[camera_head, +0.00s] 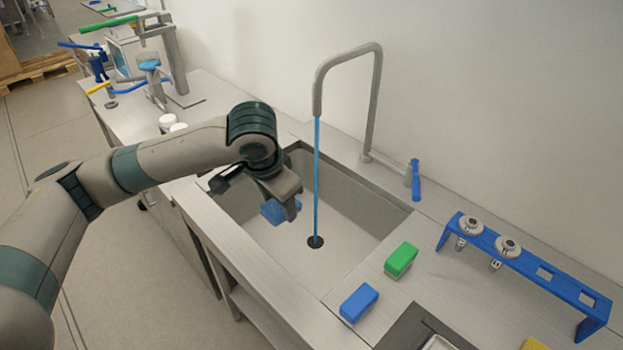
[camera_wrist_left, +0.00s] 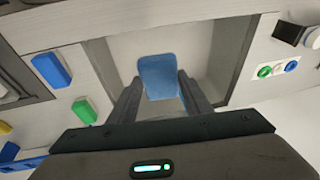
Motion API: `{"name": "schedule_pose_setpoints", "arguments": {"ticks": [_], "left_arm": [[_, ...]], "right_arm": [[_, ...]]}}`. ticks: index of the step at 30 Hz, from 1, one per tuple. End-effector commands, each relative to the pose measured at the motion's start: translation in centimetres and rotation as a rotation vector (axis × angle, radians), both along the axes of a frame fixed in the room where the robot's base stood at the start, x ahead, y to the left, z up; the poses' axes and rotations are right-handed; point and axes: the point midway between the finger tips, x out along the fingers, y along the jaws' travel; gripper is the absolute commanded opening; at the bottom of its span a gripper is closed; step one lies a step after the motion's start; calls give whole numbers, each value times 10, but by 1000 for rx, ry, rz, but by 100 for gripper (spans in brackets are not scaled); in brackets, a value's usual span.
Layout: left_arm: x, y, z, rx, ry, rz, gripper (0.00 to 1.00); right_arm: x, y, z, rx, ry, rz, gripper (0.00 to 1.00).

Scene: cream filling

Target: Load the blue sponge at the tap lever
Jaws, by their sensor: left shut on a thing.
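My left gripper (camera_head: 280,204) is over the sink basin, with its fingers pointing down. It is shut on a blue sponge (camera_head: 271,213), which hangs above the basin floor. In the left wrist view the held blue sponge (camera_wrist_left: 160,76) sits between the two fingers. The blue tap lever (camera_head: 415,181) stands upright on the counter behind the sink, apart from the gripper. The grey tap (camera_head: 348,58) arches over the basin, and a thin blue stream of water (camera_head: 317,170) falls from it to the drain (camera_head: 315,242). My right gripper is not in view.
A second blue sponge (camera_head: 358,303) and a green sponge (camera_head: 401,260) lie on the counter right of the sink (camera_head: 365,226). A blue rack (camera_head: 535,267) holding metal fittings stands farther right. The water stream is close to the gripper's right.

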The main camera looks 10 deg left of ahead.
Motion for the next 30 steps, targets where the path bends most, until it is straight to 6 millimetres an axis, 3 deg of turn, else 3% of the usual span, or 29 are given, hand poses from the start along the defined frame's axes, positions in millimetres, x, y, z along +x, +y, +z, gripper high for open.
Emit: {"name": "schedule_pose_setpoints", "arguments": {"ticks": [14, 30], "left_arm": [[23, -28, 9, 278, -78, -709, 27], [45, -53, 15, 509, -386, -1412, 27]], "right_arm": [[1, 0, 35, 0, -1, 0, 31], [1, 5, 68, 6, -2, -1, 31]]}}
